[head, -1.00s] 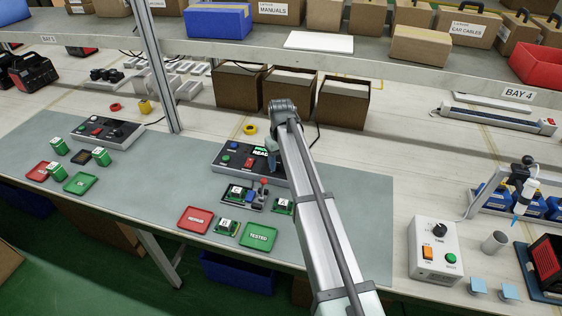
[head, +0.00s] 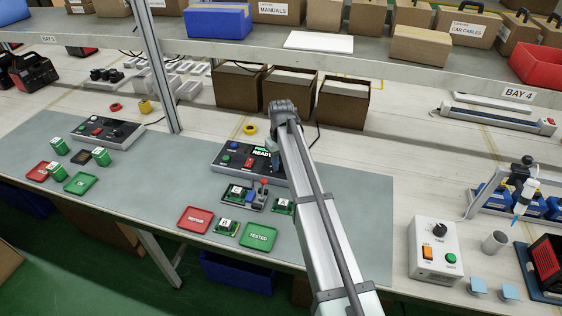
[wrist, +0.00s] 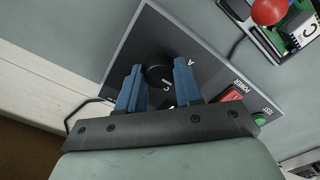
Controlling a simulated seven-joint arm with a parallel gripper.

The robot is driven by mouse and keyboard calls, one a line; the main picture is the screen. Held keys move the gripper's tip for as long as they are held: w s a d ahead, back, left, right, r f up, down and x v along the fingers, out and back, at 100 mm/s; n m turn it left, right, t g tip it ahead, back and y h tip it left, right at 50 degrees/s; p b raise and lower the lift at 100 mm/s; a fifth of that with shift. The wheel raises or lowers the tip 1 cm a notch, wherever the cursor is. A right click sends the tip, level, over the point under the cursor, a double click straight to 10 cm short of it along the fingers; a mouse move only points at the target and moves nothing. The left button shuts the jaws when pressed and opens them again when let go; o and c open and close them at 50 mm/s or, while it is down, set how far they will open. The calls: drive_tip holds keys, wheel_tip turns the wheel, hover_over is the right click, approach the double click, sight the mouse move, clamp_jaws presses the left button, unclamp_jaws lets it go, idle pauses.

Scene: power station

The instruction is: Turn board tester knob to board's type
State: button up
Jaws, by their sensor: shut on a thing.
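The board tester (head: 225,158) is a dark box with a lit green READY screen (head: 262,151). Its black knob (wrist: 157,62) shows in the wrist view, with the letters A and C printed near it; any other letter is hidden. My gripper (wrist: 160,76) has its two blue fingers on opposite sides of the knob and is shut on it. In the head view my arm hides the knob. A green board (head: 236,193) sits in the fixture with a red-ball lever (head: 264,182). A board marked C (wrist: 306,36) shows in the wrist view.
A red REPAIR tray (head: 194,220) and a green TESTED tray (head: 258,236) lie in front of the tester. Loose boards lie at the fixture's right (head: 281,206) and near the trays (head: 225,228). Brown boxes (head: 289,92) stand behind. The mat's right part is clear.

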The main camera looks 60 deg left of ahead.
sight(281, 163)
drive_tip(key=shift+m, duration=0.3)
drive_tip(key=m, duration=0.4)
drive_tip(key=shift+m, duration=2.2)
drive_tip(key=o, duration=1)
drive_tip(key=shift+r, duration=0.1)
wheel_tip(281, 163, up, 14)
drive_tip(key=shift+f, duration=0.15)
